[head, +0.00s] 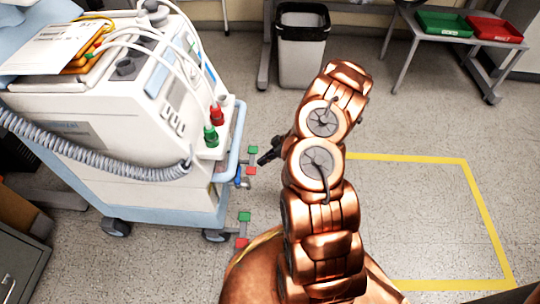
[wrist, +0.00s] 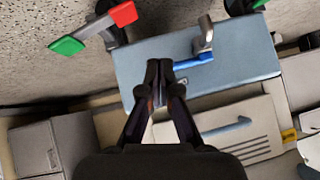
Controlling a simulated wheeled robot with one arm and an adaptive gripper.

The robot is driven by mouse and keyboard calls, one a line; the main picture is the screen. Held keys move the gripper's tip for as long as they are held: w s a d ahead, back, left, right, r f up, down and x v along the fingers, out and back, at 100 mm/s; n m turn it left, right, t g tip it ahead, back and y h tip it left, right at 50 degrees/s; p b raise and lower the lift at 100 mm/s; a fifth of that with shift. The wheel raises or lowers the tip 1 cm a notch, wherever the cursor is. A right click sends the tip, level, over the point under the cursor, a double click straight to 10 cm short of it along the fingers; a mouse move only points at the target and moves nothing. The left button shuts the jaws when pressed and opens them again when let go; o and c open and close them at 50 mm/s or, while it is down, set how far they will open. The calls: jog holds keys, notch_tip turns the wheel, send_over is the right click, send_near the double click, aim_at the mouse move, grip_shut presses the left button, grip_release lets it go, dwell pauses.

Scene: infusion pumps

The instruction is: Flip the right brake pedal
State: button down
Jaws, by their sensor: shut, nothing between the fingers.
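Two brake pedals with green and red ends stick out low from the white and blue medical cart (head: 130,170). In the head view, the farther pedal (head: 252,151) is close to my gripper (head: 266,157), and the nearer pedal (head: 244,217) is by the front wheel. In the wrist view, one pedal (wrist: 95,28) shows whole at the upper left, red end right and green end left. The other (wrist: 240,6) is cut off at the top. My gripper (wrist: 159,67) is shut and empty over the cart's blue base, apart from the whole pedal.
A blue lever (wrist: 193,62) with a metal stem lies just right of my fingertips in the wrist view. A bin (head: 302,50) and a table with green and red trays (head: 443,24) stand behind. The yellow-taped floor (head: 430,220) at right is clear.

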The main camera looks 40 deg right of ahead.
jog(key=shift+s+d+r+p, duration=0.2)
jog(key=shift+s+d+r, duration=0.2)
jog(key=shift+s+r, duration=0.15)
jog(key=shift+s+d+r+p, duration=0.15)
jog(key=shift+s+d+r, duration=0.25)
jog(key=shift+r, duration=0.25)
